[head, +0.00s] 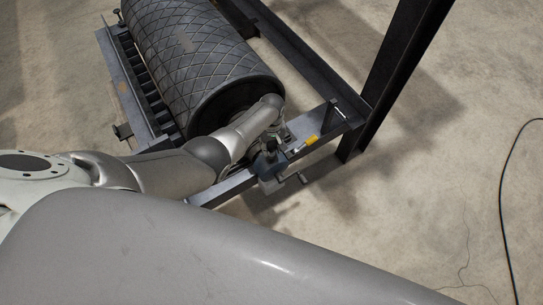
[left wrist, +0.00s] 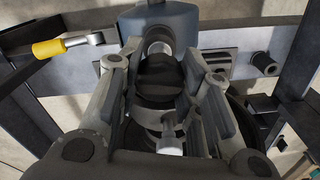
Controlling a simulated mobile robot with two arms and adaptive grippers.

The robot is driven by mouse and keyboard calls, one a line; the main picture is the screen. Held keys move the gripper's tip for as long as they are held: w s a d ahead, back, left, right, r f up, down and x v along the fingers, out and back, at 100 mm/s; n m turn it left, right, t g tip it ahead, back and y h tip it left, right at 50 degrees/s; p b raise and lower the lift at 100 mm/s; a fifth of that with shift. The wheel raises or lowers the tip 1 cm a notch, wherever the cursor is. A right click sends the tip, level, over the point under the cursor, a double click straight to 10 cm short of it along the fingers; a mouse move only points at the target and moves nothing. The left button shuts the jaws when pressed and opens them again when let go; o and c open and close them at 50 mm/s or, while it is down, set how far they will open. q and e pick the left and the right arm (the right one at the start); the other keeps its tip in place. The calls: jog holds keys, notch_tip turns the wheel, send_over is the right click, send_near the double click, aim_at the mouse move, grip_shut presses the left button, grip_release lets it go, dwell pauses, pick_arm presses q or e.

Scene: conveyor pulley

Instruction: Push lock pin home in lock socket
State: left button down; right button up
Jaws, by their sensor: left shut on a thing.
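My left gripper (head: 268,140) reaches over the steel crossbeam in front of the roller. In the left wrist view its fingers (left wrist: 163,88) are closed around a dark round knob (left wrist: 160,75), which looks like the head of the lock pin. A short pale metal shank shows between the knob and a blue-grey block (left wrist: 150,20), which appears to be the lock socket. The block also shows in the head view (head: 268,184) on the beam. How deep the pin sits in the block cannot be told. My right gripper is not in view.
The ribbed black roller (head: 190,50) lies just behind in its steel frame (head: 125,85). A yellow-handled tool (head: 311,140) lies along the crossbeam beside the gripper. A dark upright post (head: 395,70) stands at right. A black cable (head: 505,200) runs over open floor.

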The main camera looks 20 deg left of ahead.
pick_arm(q)
jog(key=c, duration=0.9)
grip_release()
jog(key=shift+f, duration=0.1)
jog(key=shift+c, duration=0.2)
jog(key=shift+r, duration=2.5)
